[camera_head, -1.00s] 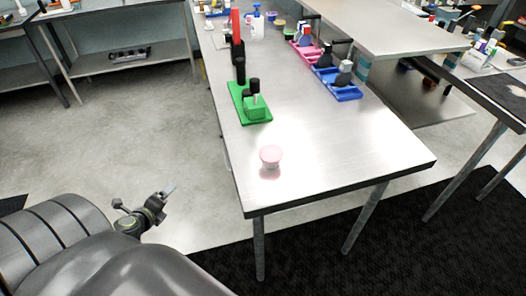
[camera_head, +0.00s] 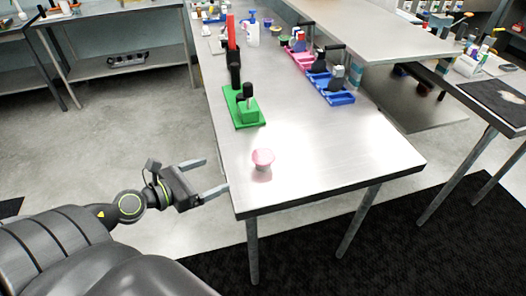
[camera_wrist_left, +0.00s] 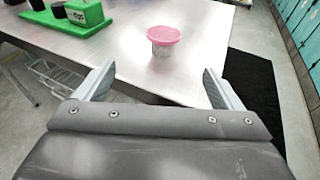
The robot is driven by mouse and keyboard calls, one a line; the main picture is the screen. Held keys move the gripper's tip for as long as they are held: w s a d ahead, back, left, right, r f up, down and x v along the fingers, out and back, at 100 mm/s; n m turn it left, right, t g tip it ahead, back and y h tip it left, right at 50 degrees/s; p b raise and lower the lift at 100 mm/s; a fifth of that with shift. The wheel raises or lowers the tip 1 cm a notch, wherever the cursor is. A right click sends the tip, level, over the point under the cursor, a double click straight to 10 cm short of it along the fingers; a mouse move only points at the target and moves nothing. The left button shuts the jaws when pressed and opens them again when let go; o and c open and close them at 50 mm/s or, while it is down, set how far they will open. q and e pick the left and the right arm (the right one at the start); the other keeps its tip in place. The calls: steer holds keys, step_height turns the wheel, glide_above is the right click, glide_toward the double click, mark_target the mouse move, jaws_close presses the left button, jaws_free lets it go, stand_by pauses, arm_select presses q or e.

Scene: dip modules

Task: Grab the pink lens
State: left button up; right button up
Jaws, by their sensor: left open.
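The pink lens (camera_head: 263,156) is a round pink disc on a short, paler base, upright near the front end of the metal table (camera_head: 345,160). It also shows in the left wrist view (camera_wrist_left: 164,36), beyond and between my fingertips. My left gripper (camera_head: 214,176) is open and empty, just left of the table's edge, apart from the lens. In the left wrist view its two fingers (camera_wrist_left: 155,85) are spread wide. My right gripper is in neither view.
A green stand (camera_head: 243,108) with a black-topped part is on the table behind the lens. Blue trays (camera_head: 338,97) and pink trays (camera_head: 300,60) with tools line the right side. The tabletop around the lens is clear.

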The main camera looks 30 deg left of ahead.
arm_select(q)
steer(key=w+d+p, duration=0.1)
steer(key=p, duration=0.6)
glide_toward(260, 157)
steer(key=x, duration=0.3)
steer(key=shift+w+d+r, duration=0.15)
steer(key=shift+w+r, duration=0.05)
steer(key=shift+w, duration=0.1)
steer(key=shift+f+p+x, duration=0.15)
steer(key=shift+p+x, duration=0.2)
steer(key=shift+x, duration=1.2)
steer(key=shift+f+p+x, duration=0.15)
steer(key=shift+p+x, duration=0.2)
steer(key=shift+x, duration=1.2)
steer(key=shift+s, duration=0.1)
steer(key=c, duration=1.1)
